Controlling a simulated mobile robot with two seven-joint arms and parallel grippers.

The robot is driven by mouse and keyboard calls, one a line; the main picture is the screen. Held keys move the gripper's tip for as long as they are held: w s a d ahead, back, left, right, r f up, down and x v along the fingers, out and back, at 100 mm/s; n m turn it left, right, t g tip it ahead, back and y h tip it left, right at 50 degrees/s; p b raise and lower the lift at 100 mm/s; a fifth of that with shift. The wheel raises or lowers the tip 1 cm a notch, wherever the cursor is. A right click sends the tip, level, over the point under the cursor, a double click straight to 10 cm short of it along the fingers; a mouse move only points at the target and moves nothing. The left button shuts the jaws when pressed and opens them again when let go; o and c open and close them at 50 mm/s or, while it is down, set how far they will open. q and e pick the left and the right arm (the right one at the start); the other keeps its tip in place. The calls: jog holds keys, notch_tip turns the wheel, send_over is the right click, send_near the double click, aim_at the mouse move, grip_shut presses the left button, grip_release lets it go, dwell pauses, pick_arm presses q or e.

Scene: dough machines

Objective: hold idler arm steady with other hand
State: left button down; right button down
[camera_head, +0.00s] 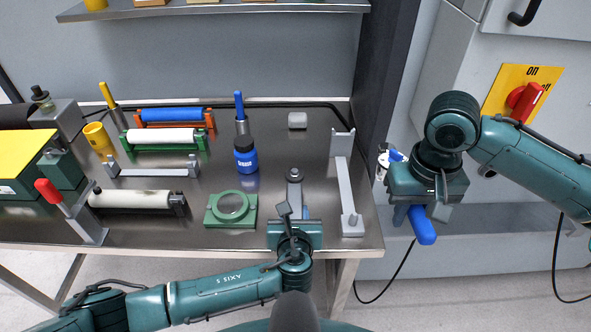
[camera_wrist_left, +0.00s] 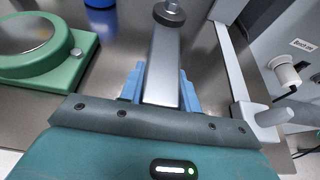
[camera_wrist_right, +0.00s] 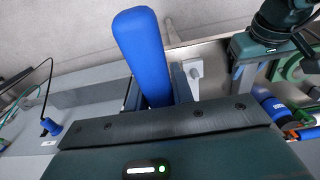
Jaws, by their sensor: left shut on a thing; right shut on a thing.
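The grey idler arm (camera_head: 294,192) lies near the bench's front edge, with a dark round end pointing to the back. My left gripper (camera_head: 292,216) is shut on it; in the left wrist view the blue fingers flank the grey bar (camera_wrist_left: 163,62). My right gripper (camera_head: 411,203) is off the bench's right side, shut on a tool with a blue handle (camera_head: 421,226). In the right wrist view the blue handle (camera_wrist_right: 140,48) sticks out between the fingers. The tool's other end cannot be made out clearly.
Right of the idler arm lies a long grey bracket (camera_head: 346,185). A green ring fixture (camera_head: 231,208) and a blue bottle (camera_head: 246,155) stand to its left. Several rollers, including a white one (camera_head: 130,199), lie further left. A grey cabinet with a red switch (camera_head: 525,101) stands right.

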jog(key=w+a+r+n+y, duration=0.2)
jog(key=w+a+n, duration=0.2)
jog(key=w+n, duration=0.85)
jog(key=shift+t, duration=0.5)
jog(key=shift+w+a+f, duration=0.1)
jog(key=shift+f, duration=1.2)
jog(key=shift+w+a+f, duration=0.1)
jog(key=shift+f, duration=1.2)
jog(key=shift+f, duration=0.6)
jog(key=shift+f, duration=1)
pick_arm(q)
jog(key=c, duration=1.6)
grip_release()
grip_shut()
